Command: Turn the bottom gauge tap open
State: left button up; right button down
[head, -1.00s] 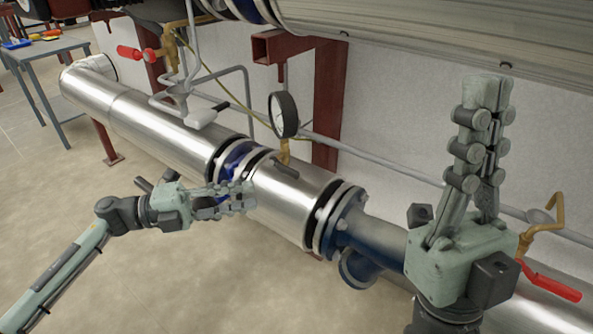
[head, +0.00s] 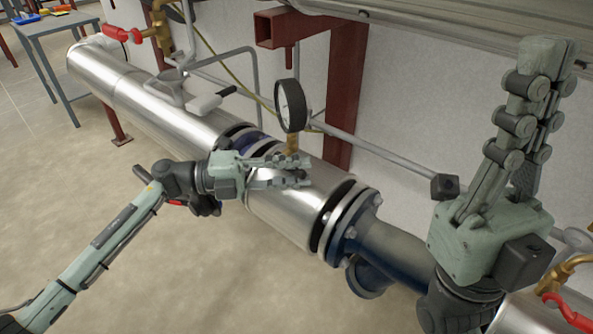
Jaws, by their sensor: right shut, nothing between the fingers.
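A round pressure gauge (head: 291,105) with a dark rim stands on a brass fitting (head: 292,144) above the shiny lower pipe. A tap handle at this gauge is not clearly visible; my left fingers are close to the fitting's foot and may hide it. My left gripper (head: 304,171) lies over the pipe just below the fitting, pointing right, its fingers apart with nothing seen between them. I cannot tell whether it touches the fitting. My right gripper (head: 547,66) points up at the right, well away from the gauge, fingers shut and empty.
The lower pipe (head: 150,110) runs diagonally, with a dark blue flanged section (head: 385,245). A red-handled brass valve (head: 570,312) is at bottom right, and another red handle (head: 120,35) is at upper left. A maroon steel post (head: 345,95) stands behind the gauge.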

pick_arm(q)
jog(key=shift+d, duration=0.15)
jog(key=shift+c, duration=0.5)
grip_shut()
jog(key=shift+r, duration=0.15)
jog(key=r+n+h, duration=0.1)
jog(key=n+t+h, duration=0.1)
jog(key=n, duration=0.1)
jog(key=shift+w+r+n+h, duration=0.2)
jog(key=shift+r+n+h, duration=0.1)
jog(key=shift+r+h, duration=0.1)
jog(key=shift+w+a+r+n+t+h, duration=0.1)
jog(key=shift+a+r+n+t+h, duration=0.2)
jog(key=shift+n+t, duration=0.35)
jog(key=shift+w+a+r+n+t+h, duration=0.1)
jog(key=shift+a+r+n+t+h, duration=0.25)
jog(key=shift+n, duration=0.5)
jog(key=shift+d, duration=0.15)
